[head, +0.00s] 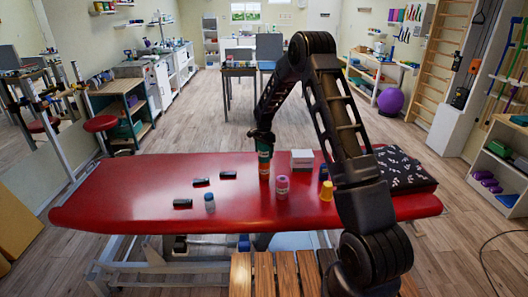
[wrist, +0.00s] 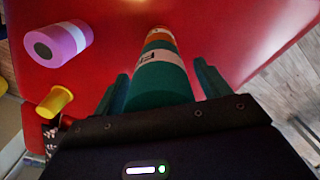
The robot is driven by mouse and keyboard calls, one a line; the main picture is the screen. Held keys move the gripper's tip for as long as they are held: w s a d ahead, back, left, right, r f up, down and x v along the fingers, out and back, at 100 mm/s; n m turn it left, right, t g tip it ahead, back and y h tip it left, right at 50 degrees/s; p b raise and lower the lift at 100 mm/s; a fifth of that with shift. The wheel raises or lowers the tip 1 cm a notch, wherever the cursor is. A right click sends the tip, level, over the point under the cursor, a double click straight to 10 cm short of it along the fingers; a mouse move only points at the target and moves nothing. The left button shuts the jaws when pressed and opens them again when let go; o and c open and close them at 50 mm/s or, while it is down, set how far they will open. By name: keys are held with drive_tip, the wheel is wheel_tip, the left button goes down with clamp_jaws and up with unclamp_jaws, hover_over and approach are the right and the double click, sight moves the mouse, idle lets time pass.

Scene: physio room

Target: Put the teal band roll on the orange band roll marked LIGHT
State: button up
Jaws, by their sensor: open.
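The teal band roll (wrist: 158,86) stands between the two fingers of my gripper (wrist: 160,80) in the wrist view. The orange band roll (wrist: 159,42) shows just beyond it, in line with it, with a white label whose text I cannot read. The teal roll seems to rest end to end on the orange one. My gripper (head: 263,139) is open, pointing down at the top of this upright column on the red couch in the head view. A gap shows beside the roll on each side. The contact between the rolls is not clear.
A dark patterned cushion (head: 402,170) lies at right. The couch's left end is clear.

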drive_tip(key=shift+r, duration=0.1)
wheel_tip(320, 180, up, 11)
drive_tip(key=shift+r, duration=0.15)
drive_tip(key=shift+s+d+r, duration=0.1)
drive_tip(key=shift+r, duration=0.6)
drive_tip(key=s+d+r+n+t, duration=0.1)
drive_tip(key=s+d+r+n, duration=0.1)
drive_tip(key=s+d+r, duration=0.65)
drive_tip(key=s+d+r+n+t, duration=0.15)
drive_tip(key=s+d+r, duration=0.35)
drive_tip(key=s+r, duration=0.7)
drive_tip(key=s+d+n+t, duration=0.1)
drive_tip(key=s+d, duration=0.3)
drive_tip(key=s, duration=1)
drive_tip(key=s+d+n+t, duration=0.1)
drive_tip(key=s+d+n, duration=0.3)
drive_tip(key=s, duration=1.1)
drive_tip(key=shift+d+f, duration=0.2)
drive_tip(key=shift+d, duration=0.2)
